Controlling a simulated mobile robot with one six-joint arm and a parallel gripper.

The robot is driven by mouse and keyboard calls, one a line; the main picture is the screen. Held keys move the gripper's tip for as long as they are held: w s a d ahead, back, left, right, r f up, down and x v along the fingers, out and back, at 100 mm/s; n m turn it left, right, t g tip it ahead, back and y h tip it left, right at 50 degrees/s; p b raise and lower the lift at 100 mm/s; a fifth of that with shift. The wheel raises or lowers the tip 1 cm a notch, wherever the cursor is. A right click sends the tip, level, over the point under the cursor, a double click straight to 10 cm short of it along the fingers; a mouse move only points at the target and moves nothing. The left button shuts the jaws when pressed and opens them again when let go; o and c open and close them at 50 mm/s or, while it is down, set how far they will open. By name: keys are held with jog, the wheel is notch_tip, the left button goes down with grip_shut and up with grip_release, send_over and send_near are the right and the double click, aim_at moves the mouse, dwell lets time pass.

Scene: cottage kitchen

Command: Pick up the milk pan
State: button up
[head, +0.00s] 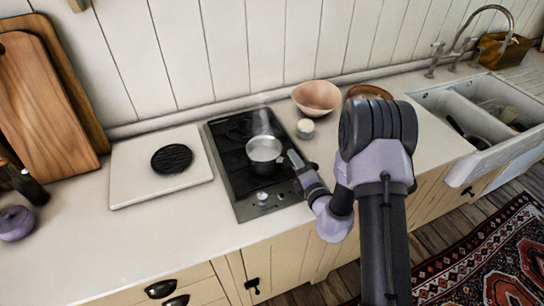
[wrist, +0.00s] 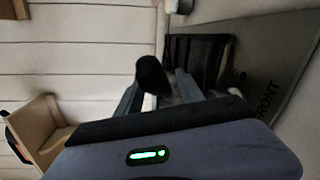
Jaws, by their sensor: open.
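The milk pan (head: 264,149) is a small pale metal pan on the dark hob (head: 235,133), slightly right of its middle. Faint steam rises above it. My gripper (head: 297,162) is just right of the pan, low over the hob's right edge, at the handle's side. In the wrist view a black rounded handle end (wrist: 152,74) shows between the two fingers of my open gripper (wrist: 157,92). I cannot tell whether either finger touches it. The pan's body is mostly hidden there by the gripper, and most of the handle is hidden in the head view.
A pink bowl (head: 316,97) and a small white-topped jar (head: 306,128) stand right of the hob, behind my gripper. A white board with a black trivet (head: 172,158) lies left of the hob. The sink (head: 490,105) is at the far right.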

jog(key=shift+s, duration=0.1)
jog(key=c, duration=0.4)
grip_shut()
dwell(0.8)
